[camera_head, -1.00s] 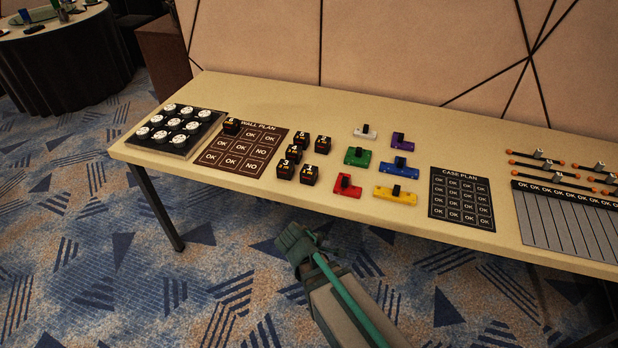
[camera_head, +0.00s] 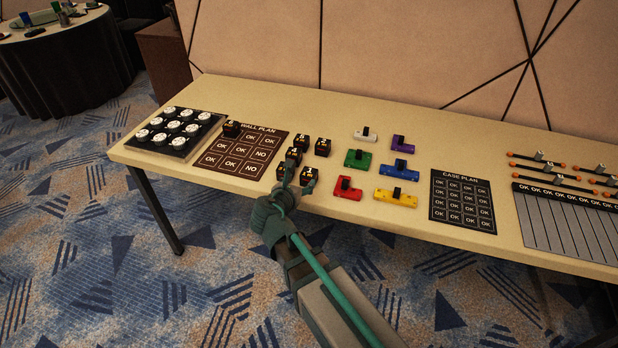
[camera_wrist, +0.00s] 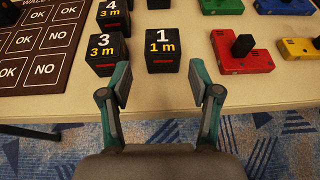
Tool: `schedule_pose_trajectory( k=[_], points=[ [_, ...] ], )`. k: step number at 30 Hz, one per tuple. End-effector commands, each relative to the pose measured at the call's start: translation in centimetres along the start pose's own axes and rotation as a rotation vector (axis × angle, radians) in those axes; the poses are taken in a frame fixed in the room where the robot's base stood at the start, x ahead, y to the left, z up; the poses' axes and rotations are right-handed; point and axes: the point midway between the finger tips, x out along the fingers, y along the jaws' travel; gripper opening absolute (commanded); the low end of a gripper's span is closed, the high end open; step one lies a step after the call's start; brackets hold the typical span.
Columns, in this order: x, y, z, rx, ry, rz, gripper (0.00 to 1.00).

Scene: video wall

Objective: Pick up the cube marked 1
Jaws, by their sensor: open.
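The cube marked 1 (camera_wrist: 163,48) is black with a white "1" and a yellow "1 m", and it sits near the table's front edge. In the head view the cube (camera_head: 309,176) is just beyond my gripper (camera_head: 294,180). In the wrist view my gripper (camera_wrist: 161,90) is open and empty, with the fingers short of the cube and on either side of its line. The cube marked 3 (camera_wrist: 104,50) stands close on the left, near the left finger. The cube marked 4 (camera_wrist: 114,14) stands behind the 3.
The brown wall plan board (camera_head: 236,150) lies to the left with one black cube (camera_head: 232,128) on it. A red piece (camera_head: 347,189) and other coloured pieces lie to the right. The table (camera_head: 330,205) has a bare front strip.

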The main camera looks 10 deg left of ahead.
Motion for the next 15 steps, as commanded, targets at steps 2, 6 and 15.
schedule_pose_trajectory(
  k=[2,6,15],
  points=[
    [1.5,0.1,0.0,0.001,0.001,-0.003,0.62],
    [2.9,0.0,0.0,0.002,0.001,-0.002,0.62],
    [5.3,-0.2,-0.1,0.002,0.002,-0.003,0.62]
  ],
)
